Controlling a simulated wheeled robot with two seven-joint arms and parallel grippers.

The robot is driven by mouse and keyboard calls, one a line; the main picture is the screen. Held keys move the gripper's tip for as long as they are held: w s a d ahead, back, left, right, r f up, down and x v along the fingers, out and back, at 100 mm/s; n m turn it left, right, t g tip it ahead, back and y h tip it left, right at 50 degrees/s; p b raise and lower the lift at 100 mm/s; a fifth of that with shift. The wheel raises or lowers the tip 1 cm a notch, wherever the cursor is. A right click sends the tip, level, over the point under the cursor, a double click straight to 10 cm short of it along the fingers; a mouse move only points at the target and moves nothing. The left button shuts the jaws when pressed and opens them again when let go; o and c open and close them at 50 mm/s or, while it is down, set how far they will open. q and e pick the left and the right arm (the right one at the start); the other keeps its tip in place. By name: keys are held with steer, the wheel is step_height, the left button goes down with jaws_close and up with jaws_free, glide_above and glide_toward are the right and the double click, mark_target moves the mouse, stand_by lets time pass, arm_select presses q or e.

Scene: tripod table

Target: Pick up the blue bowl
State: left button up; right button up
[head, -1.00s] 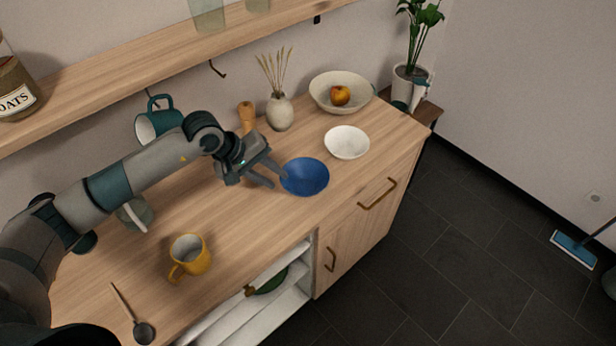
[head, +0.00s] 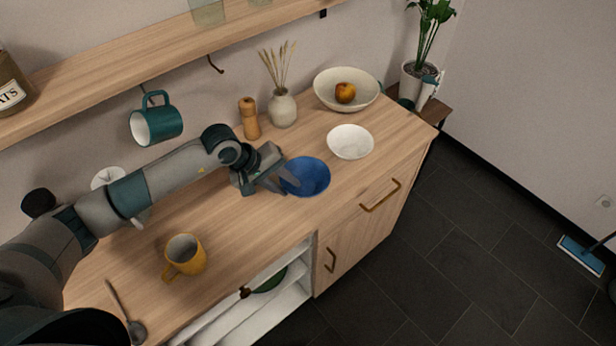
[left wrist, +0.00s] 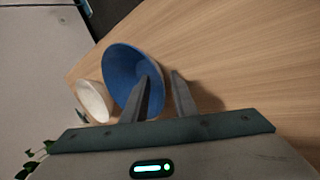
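The blue bowl (head: 310,177) stands on the wooden counter, left of a white bowl (head: 350,142). My left gripper (head: 283,183) is at the blue bowl's near left rim. In the left wrist view, one finger of the left gripper (left wrist: 160,80) reaches over the inside of the blue bowl (left wrist: 120,66) and the other is outside its wall. The rim lies between the fingers, with a visible gap, so the gripper is open. Whether a finger touches the bowl I cannot tell. My right gripper is not in view.
A cream bowl (head: 326,98) holding an apple (head: 345,93), a vase (head: 283,108) and a wooden mill (head: 249,120) stand behind. A yellow mug (head: 186,256) stands at front left. A green mug (head: 157,126) hangs under the shelf (head: 120,70).

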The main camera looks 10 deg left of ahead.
arm_select(q)
steer(key=shift+f, duration=0.2)
steer(key=shift+s+r, duration=0.1)
steer(key=shift+s, duration=0.05)
jaws_close()
steer(key=shift+r, duration=0.1)
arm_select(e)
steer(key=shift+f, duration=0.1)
